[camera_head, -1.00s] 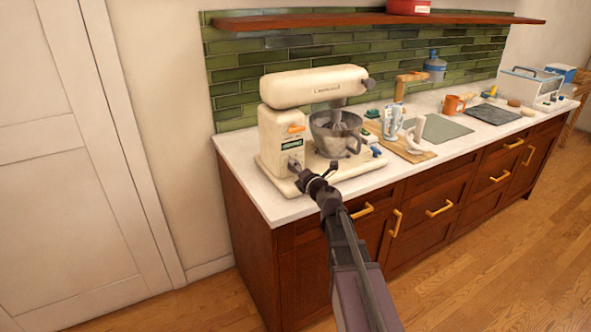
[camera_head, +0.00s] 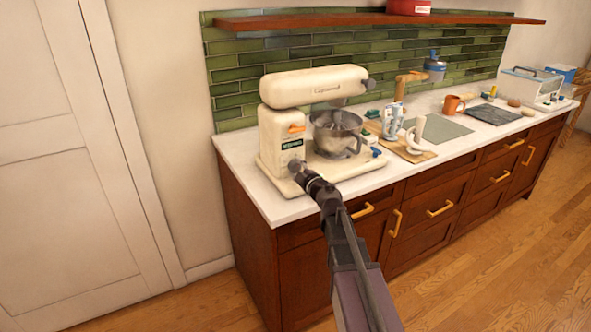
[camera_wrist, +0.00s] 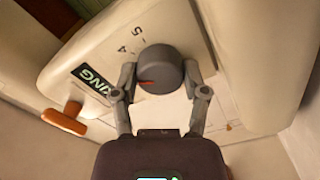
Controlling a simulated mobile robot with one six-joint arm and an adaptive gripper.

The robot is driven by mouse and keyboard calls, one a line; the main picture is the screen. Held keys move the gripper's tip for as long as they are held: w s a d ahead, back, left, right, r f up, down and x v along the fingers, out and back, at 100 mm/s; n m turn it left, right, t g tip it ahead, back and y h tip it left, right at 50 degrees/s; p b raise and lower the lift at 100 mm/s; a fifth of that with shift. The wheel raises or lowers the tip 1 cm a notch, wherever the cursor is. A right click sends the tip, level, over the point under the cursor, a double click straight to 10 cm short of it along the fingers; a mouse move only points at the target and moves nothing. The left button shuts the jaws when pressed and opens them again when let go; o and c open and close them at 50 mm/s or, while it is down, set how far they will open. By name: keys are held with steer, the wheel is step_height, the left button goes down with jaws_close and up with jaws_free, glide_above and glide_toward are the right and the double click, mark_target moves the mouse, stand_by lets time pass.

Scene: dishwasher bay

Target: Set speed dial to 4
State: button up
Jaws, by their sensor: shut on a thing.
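The cream stand mixer (camera_head: 316,88) stands on the left end of the counter. Its dark grey round speed dial (camera_wrist: 161,68) shows in the wrist view, with a red pointer line on its face toward the left. The printed numbers 4 and 5 show above and to the left of the dial; other marks are hidden or too faint. My gripper (camera_wrist: 160,76) has a finger on each side of the dial and is shut on it. In the head view my gripper (camera_head: 300,170) is at the lower side of the mixer, and the dial is hidden there.
An orange lever (camera_wrist: 64,117) sits on the mixer's side beside the dark label. The steel bowl (camera_head: 336,134) stands on the mixer base. A cutting board (camera_head: 424,156), mugs and other items lie farther right on the counter.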

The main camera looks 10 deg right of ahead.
steer(key=shift+m, duration=0.9)
steer(key=o, duration=1.2)
steer(key=shift+v, duration=6)
steer(key=shift+c, duration=0.2)
